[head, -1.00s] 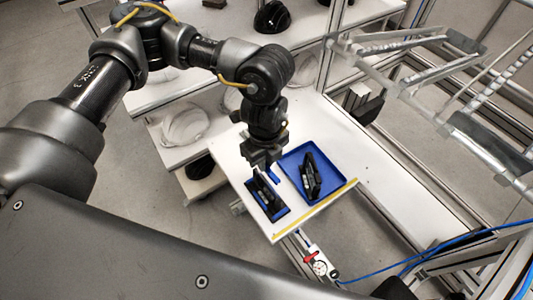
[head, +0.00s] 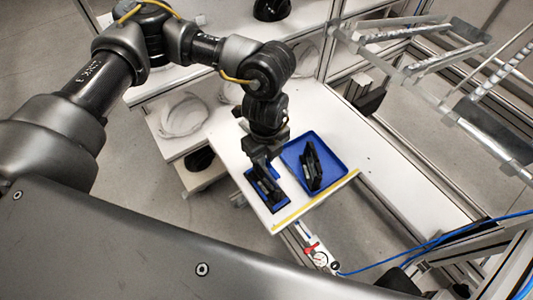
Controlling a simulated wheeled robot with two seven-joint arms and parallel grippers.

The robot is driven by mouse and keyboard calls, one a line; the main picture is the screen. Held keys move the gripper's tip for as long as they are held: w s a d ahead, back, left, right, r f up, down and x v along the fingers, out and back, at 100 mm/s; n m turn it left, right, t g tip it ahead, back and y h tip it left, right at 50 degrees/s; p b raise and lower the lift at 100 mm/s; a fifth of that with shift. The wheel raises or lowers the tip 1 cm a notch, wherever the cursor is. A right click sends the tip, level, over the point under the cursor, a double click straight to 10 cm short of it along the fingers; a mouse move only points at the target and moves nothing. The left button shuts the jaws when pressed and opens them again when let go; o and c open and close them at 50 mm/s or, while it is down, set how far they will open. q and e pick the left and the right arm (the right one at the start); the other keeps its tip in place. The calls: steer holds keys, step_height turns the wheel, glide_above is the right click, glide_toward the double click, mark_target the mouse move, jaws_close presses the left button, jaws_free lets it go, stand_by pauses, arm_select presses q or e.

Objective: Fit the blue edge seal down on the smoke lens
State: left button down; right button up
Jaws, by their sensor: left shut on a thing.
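My left gripper (head: 262,166) points straight down over a small blue holder (head: 279,202) on the white table. The gripper is shut on the blue edge seal, which is mostly hidden by the fingers at this size. A dark part that looks like the smoke lens (head: 267,187) sits in the blue holder, right under the fingers. I cannot tell whether the seal touches the lens. My right gripper is not in view.
A blue tray (head: 335,171) with dark upright parts (head: 311,168) stands close to the right of the holder. A yellow strip (head: 318,203) marks the table's front edge. Clear helmet shells (head: 183,116) lie on a shelf behind.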

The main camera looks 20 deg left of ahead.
mark_target(266, 172)
arm_select(q)
steer(key=shift+f+b, duration=0.75)
steer(key=shift+f, duration=0.65)
steer(key=shift+p, duration=0.35)
stand_by(0.5)
stand_by(0.3)
steer(key=shift+f+b, duration=0.95)
steer(key=shift+f, duration=0.25)
steer(key=c, duration=1.4)
jaws_free()
steer(key=shift+o, duration=0.2)
steer(key=shift+r, duration=0.1)
